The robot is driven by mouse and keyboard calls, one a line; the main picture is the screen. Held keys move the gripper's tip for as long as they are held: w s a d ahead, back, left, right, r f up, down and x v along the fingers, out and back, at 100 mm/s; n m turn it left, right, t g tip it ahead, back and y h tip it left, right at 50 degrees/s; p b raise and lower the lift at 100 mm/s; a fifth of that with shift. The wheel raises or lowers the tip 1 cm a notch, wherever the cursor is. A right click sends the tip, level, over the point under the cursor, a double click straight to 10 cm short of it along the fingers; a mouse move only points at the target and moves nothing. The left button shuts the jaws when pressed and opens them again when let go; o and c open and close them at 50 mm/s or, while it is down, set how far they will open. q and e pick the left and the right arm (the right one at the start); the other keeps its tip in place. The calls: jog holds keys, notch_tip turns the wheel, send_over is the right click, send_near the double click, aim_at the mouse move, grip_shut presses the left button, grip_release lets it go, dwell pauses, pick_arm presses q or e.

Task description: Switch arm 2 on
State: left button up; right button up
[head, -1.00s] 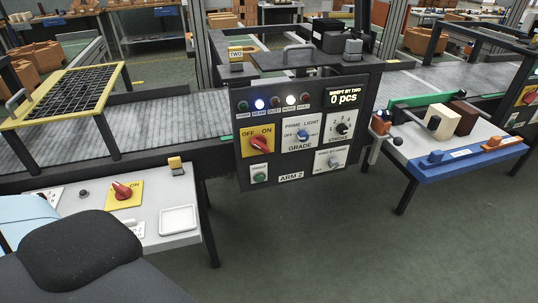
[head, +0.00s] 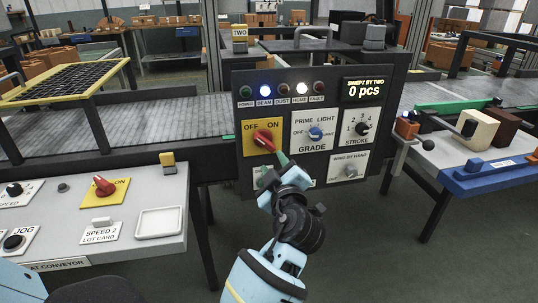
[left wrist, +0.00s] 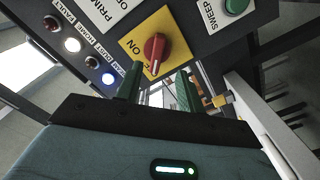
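The arm 2 panel (head: 228,115) stands in the middle of the head view. Its red rotary knob (head: 264,137) sits on a yellow plate (head: 249,128) marked OFF and ON. In the left wrist view the knob (left wrist: 154,48) is just beyond the fingers, close to their line, with a white mark on its handle. I cannot tell whether a fingertip touches the panel. My arm hides the ARM 2 label. My right gripper is not in view.
The beam lamp (head: 265,90) is lit blue and the home lamp (head: 301,89) white; power looks dark. The grade knob (head: 316,133) and stroke knob (head: 362,128) are close by. A similar red switch (head: 104,186) is on the left desk. A blue-edged table (head: 470,185) stands right.

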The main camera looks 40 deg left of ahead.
aim_at(266, 145)
pick_arm(q)
jog(key=shift+w+a+r, duration=0.1)
jog(key=shift+a+r, duration=0.05)
jog(key=shift+r, duration=0.2)
jog(key=shift+p+x, duration=0.5)
jog(key=shift+x, duration=3.35)
jog(key=shift+c, duration=0.5)
grip_shut()
